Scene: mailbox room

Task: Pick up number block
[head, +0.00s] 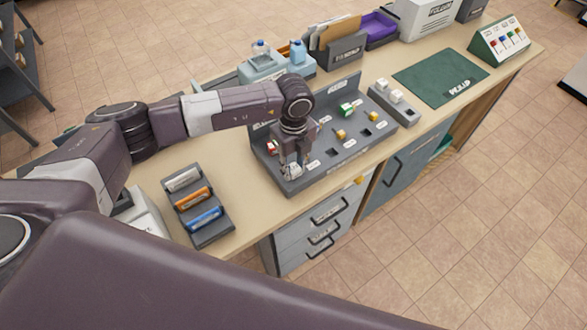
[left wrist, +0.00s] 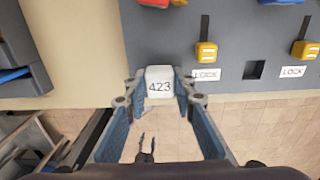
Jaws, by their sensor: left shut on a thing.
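A white number block marked 423 (left wrist: 159,82) sits between the two fingers of my left gripper (left wrist: 159,92), which is shut on it. In the head view my left gripper (head: 291,168) points down at the near left corner of the grey lock board (head: 335,170), with the white block (head: 292,172) at its fingertips. I cannot tell whether the block still touches the board.
Yellow, green and red pieces sit on the board beside LOCK labels. A small grey tray (head: 409,119) with white blocks stands to its right. A rack with coloured-handled items (head: 222,232) stands at left. A green mat (head: 430,75) lies farther back.

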